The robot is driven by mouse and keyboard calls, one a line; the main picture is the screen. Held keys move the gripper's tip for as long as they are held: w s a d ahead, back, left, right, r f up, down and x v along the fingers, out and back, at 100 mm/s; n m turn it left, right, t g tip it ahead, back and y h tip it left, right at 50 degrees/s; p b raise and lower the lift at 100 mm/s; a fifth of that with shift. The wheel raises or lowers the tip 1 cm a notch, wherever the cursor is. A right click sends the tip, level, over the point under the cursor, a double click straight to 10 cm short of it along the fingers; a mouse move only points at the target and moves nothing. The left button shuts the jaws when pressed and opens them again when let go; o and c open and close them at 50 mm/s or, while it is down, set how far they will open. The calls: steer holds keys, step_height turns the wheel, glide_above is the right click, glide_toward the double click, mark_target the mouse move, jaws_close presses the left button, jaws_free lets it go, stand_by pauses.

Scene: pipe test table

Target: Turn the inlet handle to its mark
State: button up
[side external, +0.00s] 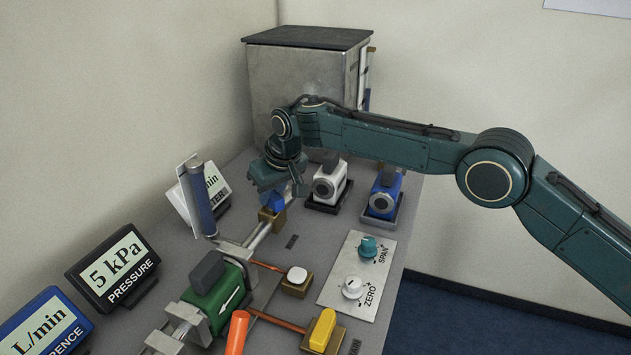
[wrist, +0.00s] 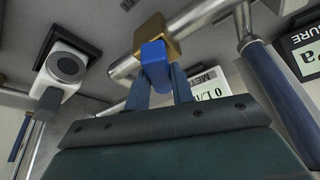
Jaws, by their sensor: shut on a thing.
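A blue handle (side external: 278,201) sits on a brass valve body (side external: 268,217) on the steel pipe, at the pipe's far end in the side view. A small dark label (side external: 291,241) lies on the table near it; its text is too small to read. My gripper (side external: 274,192) comes down from above and is shut on the blue handle. In the wrist view the two fingers of my gripper (wrist: 158,80) flank the blue handle (wrist: 155,60), below the brass valve body (wrist: 153,28). The handle's mark cannot be made out.
A blue-grey upright cylinder (side external: 197,200) and display (side external: 218,186) stand left of the valve. White (side external: 328,184) and blue (side external: 384,192) units stand behind right. A green meter (side external: 213,300), yellow handle (side external: 323,328), orange handle (side external: 237,332) and knob panel (side external: 337,284) are nearer.

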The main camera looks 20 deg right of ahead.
steer(key=shift+d+n+g+y, duration=0.1)
steer(key=shift+n+g+y, duration=0.25)
steer(key=shift+n, duration=0.9)
steer(key=shift+n+g+y, duration=0.15)
steer(key=shift+n+y, duration=0.3)
steer(key=shift+n, duration=0.8)
steer(key=o, duration=1)
steer(key=shift+r, duration=0.15)
steer(key=v, duration=1.3)
steer(key=shift+d+r, duration=0.15)
steer(key=shift+r, duration=0.15)
